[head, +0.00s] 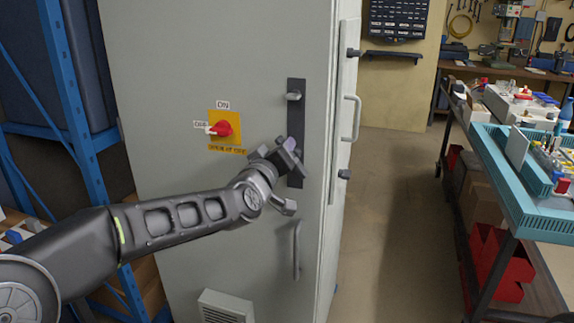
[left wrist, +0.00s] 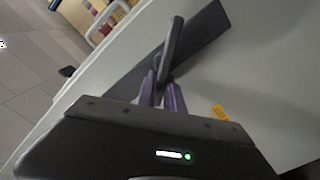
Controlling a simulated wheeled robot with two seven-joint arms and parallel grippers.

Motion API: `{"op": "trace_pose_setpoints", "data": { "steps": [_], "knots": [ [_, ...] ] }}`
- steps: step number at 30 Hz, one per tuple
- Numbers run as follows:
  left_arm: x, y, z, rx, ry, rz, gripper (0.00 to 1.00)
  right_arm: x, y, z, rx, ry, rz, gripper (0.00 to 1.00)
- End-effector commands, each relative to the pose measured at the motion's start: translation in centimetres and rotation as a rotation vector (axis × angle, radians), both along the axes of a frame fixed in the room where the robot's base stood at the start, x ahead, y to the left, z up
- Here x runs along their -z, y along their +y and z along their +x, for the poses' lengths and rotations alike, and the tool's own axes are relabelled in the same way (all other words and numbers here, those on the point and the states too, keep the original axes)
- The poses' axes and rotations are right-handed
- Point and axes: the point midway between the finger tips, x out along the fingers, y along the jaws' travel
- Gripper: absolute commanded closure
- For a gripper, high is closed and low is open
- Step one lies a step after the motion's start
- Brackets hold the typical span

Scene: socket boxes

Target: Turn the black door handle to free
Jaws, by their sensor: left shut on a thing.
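The black door handle (left wrist: 174,42) is a dark lever on a long dark plate (left wrist: 212,32) in the left wrist view. In the head view the same plate (head: 297,118) runs upright on the grey cabinet door (head: 190,60), and a small light knob-like end (head: 293,96) stands out near its top. My left gripper (head: 291,152) is at the plate's lower half and hides part of it. In the left wrist view its purple fingers (left wrist: 160,92) are closed on the near end of the handle. My right gripper is not in view.
A red rotary switch (head: 222,128) on a yellow plate sits left of the handle. A grey pull handle (head: 297,250) is below it. A blue rack (head: 75,100) stands close at left. A cart with a teal tray (head: 490,165) stands at right, with clear floor between.

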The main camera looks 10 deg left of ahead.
Motion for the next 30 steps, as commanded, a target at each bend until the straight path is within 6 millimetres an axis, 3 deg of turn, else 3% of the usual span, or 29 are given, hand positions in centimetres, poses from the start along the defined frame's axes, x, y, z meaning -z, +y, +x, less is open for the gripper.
{"op": "trace_pose_setpoints", "data": {
  "steps": [1, 12, 21, 30],
  "knots": [
    [0.8, 0.1, 0.0, 0.000, 0.000, -0.042, 1.00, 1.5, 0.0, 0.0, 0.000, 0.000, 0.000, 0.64],
    [1.4, 0.7, 0.0, 0.000, 0.024, -0.394, 1.00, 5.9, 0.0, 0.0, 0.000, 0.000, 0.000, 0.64],
    [1.9, 1.0, 0.1, 0.001, 0.043, -0.669, 1.00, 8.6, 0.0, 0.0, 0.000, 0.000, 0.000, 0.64],
    [2.3, 1.1, 0.1, 0.001, 0.056, -0.861, 1.00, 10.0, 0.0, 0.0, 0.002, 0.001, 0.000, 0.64]
  ]
}}
